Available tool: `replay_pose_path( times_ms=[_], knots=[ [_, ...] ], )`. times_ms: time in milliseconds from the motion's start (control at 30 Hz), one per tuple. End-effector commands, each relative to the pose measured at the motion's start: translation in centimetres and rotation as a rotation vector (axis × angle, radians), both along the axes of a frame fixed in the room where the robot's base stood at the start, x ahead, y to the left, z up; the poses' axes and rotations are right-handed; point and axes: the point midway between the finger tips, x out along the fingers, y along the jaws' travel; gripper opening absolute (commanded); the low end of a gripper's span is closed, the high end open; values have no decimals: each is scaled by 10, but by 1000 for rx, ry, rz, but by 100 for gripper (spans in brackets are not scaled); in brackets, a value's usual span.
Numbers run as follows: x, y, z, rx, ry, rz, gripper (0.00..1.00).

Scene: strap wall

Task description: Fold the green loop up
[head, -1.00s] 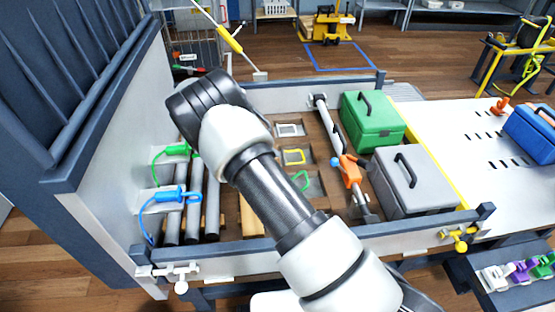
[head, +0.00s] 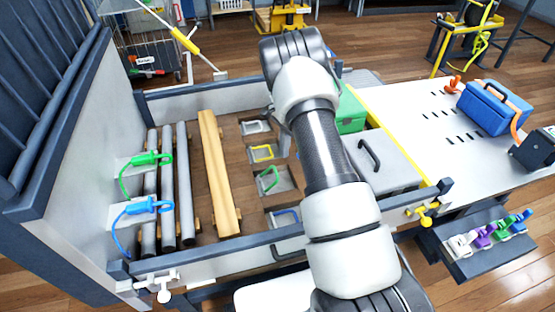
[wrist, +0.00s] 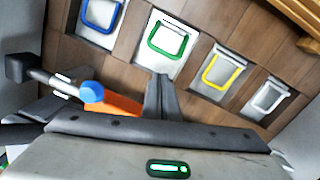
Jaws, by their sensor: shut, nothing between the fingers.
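The green loop (head: 268,179) sits in a recessed plate on the wooden floor of the bin in the head view. It also shows in the wrist view (wrist: 152,42), a rounded green frame over a pale plate; its exact tilt is hard to tell. My gripper (wrist: 161,80) is shut and empty, its fingertips just below the green loop's plate in the picture and seemingly apart from the loop. In the head view my arm hides the gripper.
In the same row are a yellow loop (head: 262,153), a white loop (head: 257,127) and a blue loop (wrist: 119,20). An orange block (wrist: 118,105) with a blue knob (wrist: 93,92) lies close to my gripper. A wooden beam (head: 220,175) and grey pipes lie left.

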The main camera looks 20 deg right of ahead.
Motion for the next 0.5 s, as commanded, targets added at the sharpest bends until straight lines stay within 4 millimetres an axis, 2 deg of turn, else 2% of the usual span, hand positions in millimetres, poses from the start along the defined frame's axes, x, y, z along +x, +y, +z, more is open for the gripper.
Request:
replay_pose_path(
  times_ms=[33, 167, 367, 500],
  knots=[
    [3, -17, 3, 31, -29, -94, 0],
    [9, -36, 4, 74, -73, -222, 0],
    [10, -35, -9, 78, -76, -233, 0],
    [10, -33, -29, 77, -75, -231, 0]
  ],
)
